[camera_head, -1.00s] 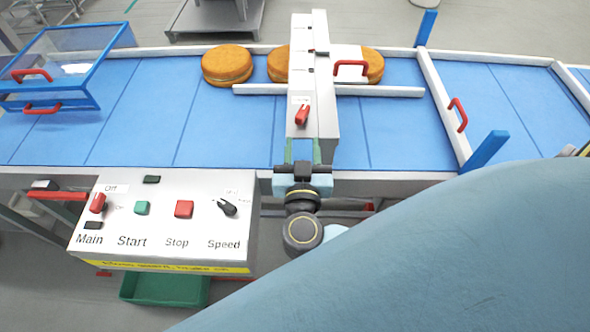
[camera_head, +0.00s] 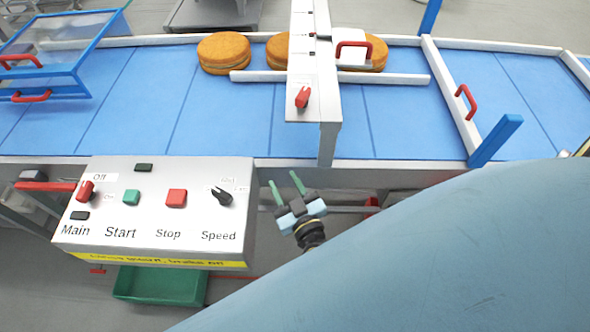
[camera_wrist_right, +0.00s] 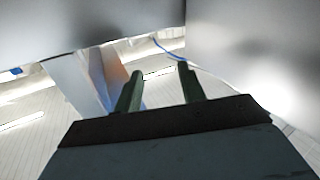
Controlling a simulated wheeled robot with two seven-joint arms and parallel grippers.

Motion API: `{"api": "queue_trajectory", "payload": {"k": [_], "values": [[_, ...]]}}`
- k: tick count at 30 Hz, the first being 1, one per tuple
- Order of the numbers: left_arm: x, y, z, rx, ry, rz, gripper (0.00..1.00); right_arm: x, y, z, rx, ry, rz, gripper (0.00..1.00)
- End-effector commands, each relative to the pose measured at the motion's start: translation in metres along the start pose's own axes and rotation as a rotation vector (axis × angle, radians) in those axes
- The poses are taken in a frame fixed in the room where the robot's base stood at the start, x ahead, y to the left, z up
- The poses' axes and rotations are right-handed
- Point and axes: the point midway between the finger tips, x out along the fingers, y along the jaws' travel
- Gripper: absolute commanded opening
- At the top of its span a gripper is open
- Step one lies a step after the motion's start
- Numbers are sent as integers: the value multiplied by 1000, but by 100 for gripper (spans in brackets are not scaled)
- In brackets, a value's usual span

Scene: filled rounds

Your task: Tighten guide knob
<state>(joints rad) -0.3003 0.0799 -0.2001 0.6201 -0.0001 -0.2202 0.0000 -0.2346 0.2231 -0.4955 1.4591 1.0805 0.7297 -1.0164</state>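A red knob (camera_head: 302,97) sits on the face of a white post (camera_head: 315,60) that bridges the blue conveyor belt; it is probably the guide knob. A long white guide rail (camera_head: 390,78) runs across the belt behind the post. My right gripper (camera_head: 283,183) is in front of the conveyor's near edge, below the post and apart from the knob. Its two green fingers are spread with nothing between them. The fingers also show apart and empty in the right wrist view (camera_wrist_right: 158,85), which does not show the knob clearly. My left gripper is not in view.
A control box (camera_head: 150,215) with Main, Start, Stop and Speed controls stands close left of my right gripper. Round filled cakes (camera_head: 223,52) lie on the belt (camera_head: 225,115). A blue-framed guard (camera_head: 60,55) is at the left. A gate with a red handle (camera_head: 466,102) is at the right.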

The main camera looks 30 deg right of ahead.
Motion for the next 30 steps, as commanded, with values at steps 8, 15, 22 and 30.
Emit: {"api": "queue_trajectory", "payload": {"k": [8,15,22,30], "values": [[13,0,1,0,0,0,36,-13,-13,58,-24,-95,-107,40],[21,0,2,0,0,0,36,-28,-19,101,-38,-184,-179,40],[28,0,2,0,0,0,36,-44,-24,140,-48,-275,-237,40],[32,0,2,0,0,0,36,-56,-26,164,-52,-337,-270,40]]}}
